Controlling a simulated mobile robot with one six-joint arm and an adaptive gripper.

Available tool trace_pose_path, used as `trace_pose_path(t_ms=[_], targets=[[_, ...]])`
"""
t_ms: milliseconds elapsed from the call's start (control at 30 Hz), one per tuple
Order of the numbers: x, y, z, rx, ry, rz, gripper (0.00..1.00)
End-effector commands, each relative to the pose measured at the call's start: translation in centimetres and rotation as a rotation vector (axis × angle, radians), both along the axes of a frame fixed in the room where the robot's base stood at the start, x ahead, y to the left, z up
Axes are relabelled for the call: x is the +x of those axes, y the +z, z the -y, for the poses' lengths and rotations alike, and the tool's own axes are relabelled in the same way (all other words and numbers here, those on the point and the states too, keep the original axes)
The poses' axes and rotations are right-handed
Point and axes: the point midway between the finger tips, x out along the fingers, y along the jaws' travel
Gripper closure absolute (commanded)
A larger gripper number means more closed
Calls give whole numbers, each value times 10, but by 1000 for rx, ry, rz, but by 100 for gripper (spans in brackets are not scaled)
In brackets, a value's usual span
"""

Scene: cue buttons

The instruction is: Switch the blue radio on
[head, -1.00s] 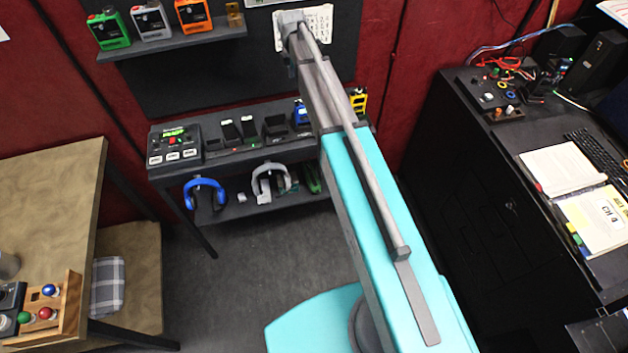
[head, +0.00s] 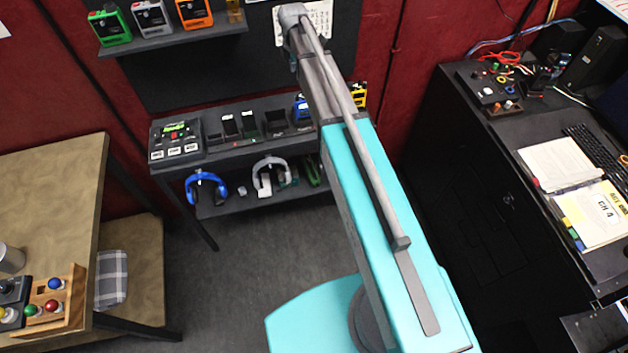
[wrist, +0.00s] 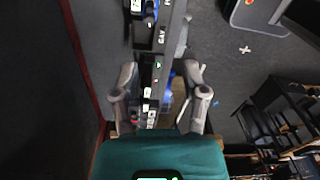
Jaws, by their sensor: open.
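The blue radio (head: 301,110) stands toward the right end of the rack's upper shelf, beside a yellow one. My arm covers part of it in the head view, and its switch cannot be made out. My gripper (wrist: 162,76) shows in the wrist view with its two fingers apart, either side of a dark labelled strip. Something blue (wrist: 168,97) shows between the fingers; I cannot tell whether it is the radio. In the head view my arm reaches toward the wall above the rack, and the gripper cannot be made out.
A control box (head: 176,138) with a green display stands on the rack's left end. Blue headphones (head: 206,187) and grey headphones (head: 268,176) are below. Green, grey and orange radios (head: 195,12) stand on a wall shelf. A black desk (head: 480,180) stands right, a wooden table (head: 50,190) left.

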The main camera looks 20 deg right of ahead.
Motion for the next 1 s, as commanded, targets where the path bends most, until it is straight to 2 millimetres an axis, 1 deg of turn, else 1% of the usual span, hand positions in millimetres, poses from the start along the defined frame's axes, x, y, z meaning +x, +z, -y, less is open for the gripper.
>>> trace_pose_path(t_ms=[33, 100, 1000], targets=[[-4, -7, 0, 0, -15, 0, 43], [-9, -14, 0, -1, -43, 1, 43], [-66, -89, 0, -6, -402, 7, 43]])
